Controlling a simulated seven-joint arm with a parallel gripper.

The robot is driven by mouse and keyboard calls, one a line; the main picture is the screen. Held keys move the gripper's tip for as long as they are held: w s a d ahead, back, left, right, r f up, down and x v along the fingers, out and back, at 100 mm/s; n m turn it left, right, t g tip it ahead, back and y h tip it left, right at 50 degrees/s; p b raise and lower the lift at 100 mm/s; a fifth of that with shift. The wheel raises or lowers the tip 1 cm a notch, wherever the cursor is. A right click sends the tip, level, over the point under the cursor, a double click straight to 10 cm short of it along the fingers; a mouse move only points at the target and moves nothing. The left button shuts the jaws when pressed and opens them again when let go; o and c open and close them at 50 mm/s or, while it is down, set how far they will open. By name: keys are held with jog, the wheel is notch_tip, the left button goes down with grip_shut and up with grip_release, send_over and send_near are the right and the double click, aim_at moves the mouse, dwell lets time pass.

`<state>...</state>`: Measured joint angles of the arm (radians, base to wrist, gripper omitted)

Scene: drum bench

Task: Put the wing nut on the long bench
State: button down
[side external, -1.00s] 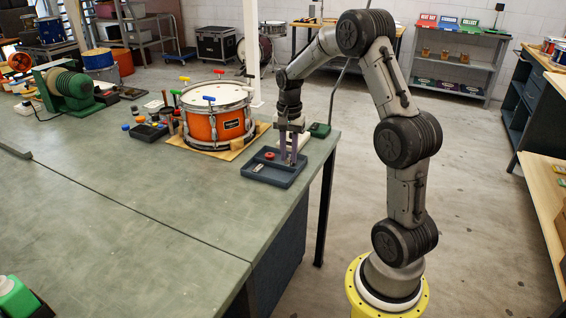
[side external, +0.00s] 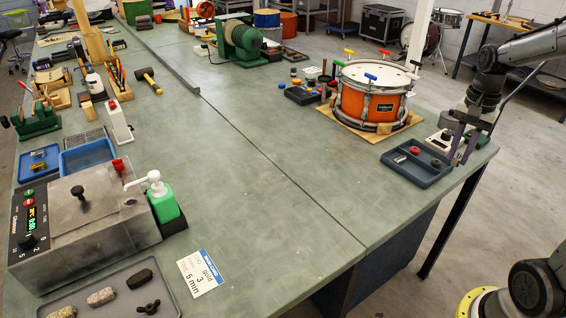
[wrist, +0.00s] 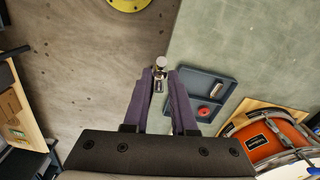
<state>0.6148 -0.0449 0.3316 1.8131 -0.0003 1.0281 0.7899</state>
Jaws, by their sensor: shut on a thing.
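My gripper (side external: 461,157) is at the right end of the blue-grey parts tray (side external: 424,178), near the corner of the long bench (side external: 270,190). In the wrist view its two purple fingers (wrist: 160,76) are shut on a small metal piece (wrist: 160,64) with a bright round end. Its full shape is hidden by the fingers, so I cannot tell if it is a wing nut. A dark winged piece (side external: 148,308) that looks like a wing nut lies in a grey tray (side external: 75,294) at the bottom left.
The parts tray holds a red round part (wrist: 204,111) and a silver piece (wrist: 216,89). An orange drum (side external: 372,97) stands on a board behind it. A grey machine (side external: 95,215) and green pump bottle (side external: 163,200) stand at the left. The bench middle is clear.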

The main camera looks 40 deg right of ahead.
jog(key=w+a+r+n, duration=0.2)
jog(key=w+a+n, duration=0.4)
jog(key=w+a, duration=0.95)
jog(key=w+a+f+n, duration=0.2)
jog(key=a+n, duration=0.1)
jog(key=a, duration=0.8)
jog(key=w+a+f+n, duration=0.2)
jog(key=a+n, duration=0.1)
jog(key=a, duration=0.8)
jog(key=shift+m, duration=0.3)
jog(key=w+a+f, duration=0.1)
jog(key=w+f, duration=0.2)
jog(key=w, duration=0.1)
jog(key=w+a+f, duration=0.2)
jog(key=w+f, duration=0.1)
jog(key=w, duration=0.1)
jog(key=w+a+f, duration=0.1)
jog(key=w+f, duration=0.2)
jog(key=w, duration=0.1)
jog(key=shift+w+a+f, duration=0.15)
jog(key=shift+w+a, duration=0.05)
jog(key=shift+w+f, duration=0.15)
jog(key=shift+f, duration=0.1)
jog(key=shift+a+f, duration=0.1)
jog(key=shift+f, duration=1.45)
jog(key=shift+f, duration=0.1)
